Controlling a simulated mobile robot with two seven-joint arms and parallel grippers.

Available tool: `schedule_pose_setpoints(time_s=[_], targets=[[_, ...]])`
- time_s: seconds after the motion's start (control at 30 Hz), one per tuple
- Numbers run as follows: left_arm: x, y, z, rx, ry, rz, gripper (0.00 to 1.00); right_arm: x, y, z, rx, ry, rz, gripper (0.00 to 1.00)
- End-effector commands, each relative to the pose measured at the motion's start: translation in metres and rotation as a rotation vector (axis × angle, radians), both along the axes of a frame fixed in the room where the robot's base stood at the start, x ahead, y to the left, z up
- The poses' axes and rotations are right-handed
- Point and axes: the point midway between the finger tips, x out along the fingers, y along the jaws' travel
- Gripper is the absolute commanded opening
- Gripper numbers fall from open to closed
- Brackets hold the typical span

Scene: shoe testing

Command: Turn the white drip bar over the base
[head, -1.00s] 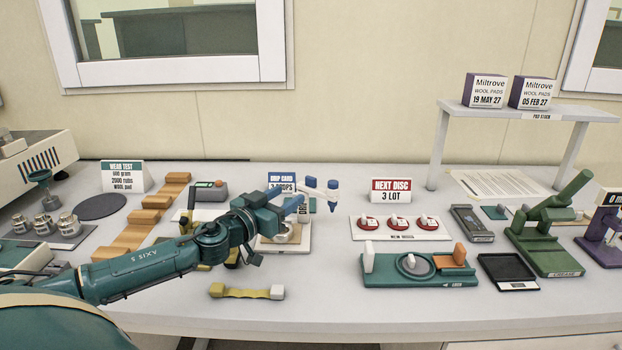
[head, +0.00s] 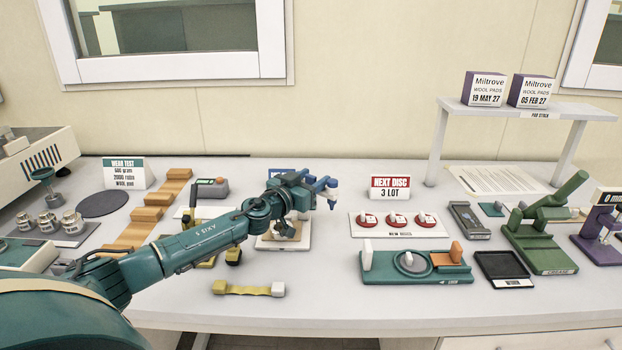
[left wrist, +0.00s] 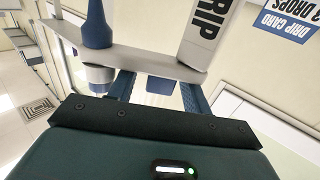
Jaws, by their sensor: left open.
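The white drip bar (left wrist: 135,58) runs across the left wrist view, with a blue dropper bottle (left wrist: 97,25) at its left end and a post lettered DRIP (left wrist: 212,28) at its right. In the head view the bottle (head: 332,186) hangs right of my left gripper (head: 308,192), which hides most of the bar. The left gripper (left wrist: 158,88) is open, its fingers reaching up near the bar on either side of a blue part (left wrist: 160,85) under it; I cannot tell whether they touch. The pale base (head: 268,244) lies below, partly hidden. My right gripper is not in view.
A card with red discs (head: 372,231) and a green fixture (head: 385,274) stand to the right. A yellow strip with end blocks (head: 248,290) lies in front. Wooden steps (head: 150,214) are at the left. The front right of the table is clear.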

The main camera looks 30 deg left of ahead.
Motion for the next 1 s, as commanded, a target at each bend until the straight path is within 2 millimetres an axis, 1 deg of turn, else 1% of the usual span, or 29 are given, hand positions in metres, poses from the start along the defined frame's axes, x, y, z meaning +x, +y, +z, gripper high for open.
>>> schedule_pose_setpoints(time_s=[0.13,0.17,0.73,1.0], targets=[[-0.0001,0.0000,0.0001,0.000,0.000,0.000,0.49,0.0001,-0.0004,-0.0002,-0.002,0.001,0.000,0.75],[-0.0002,0.0000,0.0001,0.000,0.000,0.000,0.47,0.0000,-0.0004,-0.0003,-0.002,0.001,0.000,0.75],[-0.0004,0.0000,0.0002,0.000,0.000,0.000,0.01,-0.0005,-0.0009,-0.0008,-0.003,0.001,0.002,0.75],[-0.0006,0.0001,-0.0001,0.000,0.000,-0.002,0.00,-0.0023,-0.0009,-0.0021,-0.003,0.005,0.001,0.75]])
